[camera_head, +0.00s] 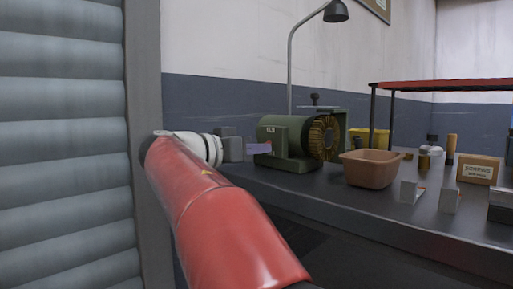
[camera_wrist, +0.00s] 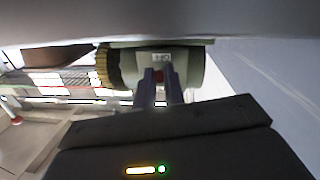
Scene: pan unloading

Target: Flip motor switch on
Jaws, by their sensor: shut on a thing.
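The green motor (camera_head: 284,135) with a yellow-brown coil end stands on the dark bench; it also shows in the wrist view (camera_wrist: 188,66). A small white label (camera_wrist: 161,57) is on its side, close above my fingertips. My gripper (camera_head: 269,147) reaches the motor's left end from the left. In the wrist view, my gripper (camera_wrist: 159,73) has its two fingers nearly together against the motor, just below the label. A small reddish bit, the motor switch (camera_wrist: 159,74), shows between the fingertips. The fingers hide most of the switch, so its position cannot be told.
A brown bin (camera_head: 369,169) stands right of the motor, with a yellow container (camera_head: 371,138) behind it. A lamp (camera_head: 336,12) rises behind the motor. A screws box (camera_head: 478,170), bottles and small blocks stand on the bench (camera_head: 335,205) to the right. A grey shutter is at left.

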